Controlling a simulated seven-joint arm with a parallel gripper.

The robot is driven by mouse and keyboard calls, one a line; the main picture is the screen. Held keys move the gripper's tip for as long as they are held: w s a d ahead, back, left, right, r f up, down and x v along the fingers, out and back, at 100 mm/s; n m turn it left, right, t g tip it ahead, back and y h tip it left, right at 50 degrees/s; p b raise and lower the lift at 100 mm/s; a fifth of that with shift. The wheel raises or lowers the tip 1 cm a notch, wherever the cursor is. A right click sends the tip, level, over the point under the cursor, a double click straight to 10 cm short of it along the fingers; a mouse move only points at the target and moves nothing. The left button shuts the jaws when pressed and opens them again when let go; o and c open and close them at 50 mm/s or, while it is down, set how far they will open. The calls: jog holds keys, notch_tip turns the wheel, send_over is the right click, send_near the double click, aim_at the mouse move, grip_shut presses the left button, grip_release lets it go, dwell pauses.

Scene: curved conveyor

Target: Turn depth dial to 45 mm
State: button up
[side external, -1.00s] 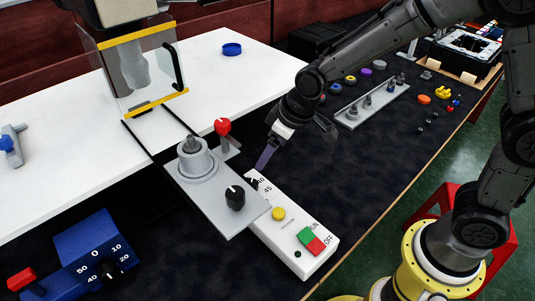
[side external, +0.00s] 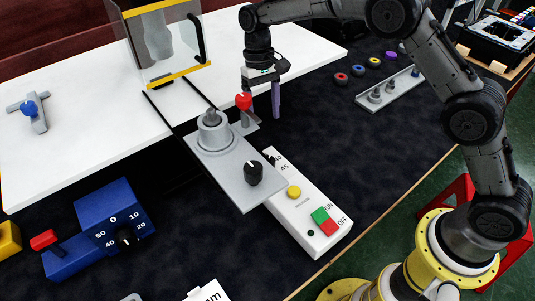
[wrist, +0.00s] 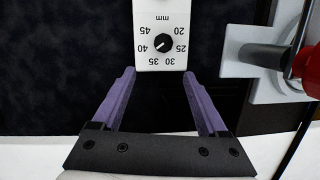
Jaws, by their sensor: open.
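The depth dial is a small black knob (wrist: 162,43) on the white control box (side external: 313,212), ringed by numbers from 20 to 45 with "mm". Its white mark points to the lower left in the wrist view, roughly between 40 and 35. In the side view the dial (side external: 270,160) is small and partly hidden at the box's far end. My gripper (side external: 262,112) hangs fingers down, beyond the box, beside the red-knobbed lever. In the wrist view my gripper (wrist: 160,73) is open and empty, its purple fingertips apart, below the dial end and not touching it.
The red knob (side external: 243,101) stands close to my fingers. A grey plate (side external: 240,178) with a black knob (side external: 253,172) overlaps the box's left side. The box carries yellow, green and red buttons. A blue box (side external: 112,220) has another dial. Dark table is clear right of the box.

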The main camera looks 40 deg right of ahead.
aim_at(267, 158)
jog(key=s+f, duration=0.1)
jog(key=f, duration=0.2)
jog(key=s+a+f+m+g, duration=0.1)
jog(key=f, duration=0.3)
jog(key=s+f+g, duration=0.1)
jog(key=f, duration=0.3)
jog(key=shift+s+a+f+m, duration=0.25)
jog(key=shift+s+a+m, duration=0.05)
jog(key=shift+s+a, duration=0.05)
grip_shut()
dwell(0.4)
